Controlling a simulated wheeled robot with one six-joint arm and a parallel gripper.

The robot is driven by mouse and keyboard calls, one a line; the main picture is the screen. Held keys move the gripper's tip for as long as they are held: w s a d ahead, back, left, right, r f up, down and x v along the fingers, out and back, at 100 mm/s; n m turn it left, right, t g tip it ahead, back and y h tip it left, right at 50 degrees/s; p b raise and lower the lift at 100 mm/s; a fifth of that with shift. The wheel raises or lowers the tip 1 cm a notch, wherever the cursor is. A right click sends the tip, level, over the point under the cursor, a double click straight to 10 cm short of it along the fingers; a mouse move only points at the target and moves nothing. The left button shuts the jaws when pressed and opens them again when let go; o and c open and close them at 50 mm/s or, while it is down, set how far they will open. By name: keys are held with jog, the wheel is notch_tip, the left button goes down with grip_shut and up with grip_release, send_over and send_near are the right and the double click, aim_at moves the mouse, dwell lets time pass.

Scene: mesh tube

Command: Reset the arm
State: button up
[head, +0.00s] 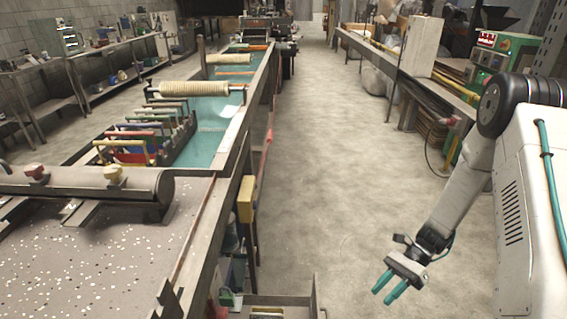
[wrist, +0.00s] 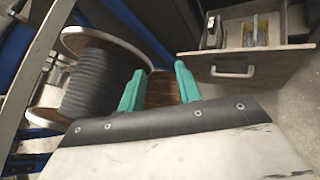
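My gripper (head: 383,290) hangs low over the concrete floor at the lower right of the head view, beside my white body. Its two teal fingers are spread apart with nothing between them. In the wrist view the fingers of my gripper (wrist: 160,86) point away from the camera, also with a gap between them. My arm reaches down from a dark shoulder joint.
A long bench (head: 200,230) with tools and rollers runs along the left. An open drawer (head: 275,300) stands out below it; the drawer (wrist: 245,65) also shows in the wrist view, near a cable spool (wrist: 95,85). The aisle floor (head: 310,150) is clear.

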jog(key=s+r+n+t+h, duration=0.1)
jog(key=s+r+n+h, duration=0.3)
jog(key=r, duration=0.7)
jog(key=s+r+n+h, duration=0.1)
jog(key=r+n+h, duration=0.2)
jog(key=r+n, duration=0.5)
jog(key=s+r+n+t+h, duration=0.3)
jog(key=s+r+t, duration=0.4)
jog(key=s+r, duration=0.5)
notch_tip(320, 180, up, 6)
jog(key=shift+a+f+n+t+h, duration=0.2)
jog(key=shift+a+n+t+h, duration=0.1)
jog(key=shift+n+h, duration=0.15)
jog(key=shift+s, duration=0.1)
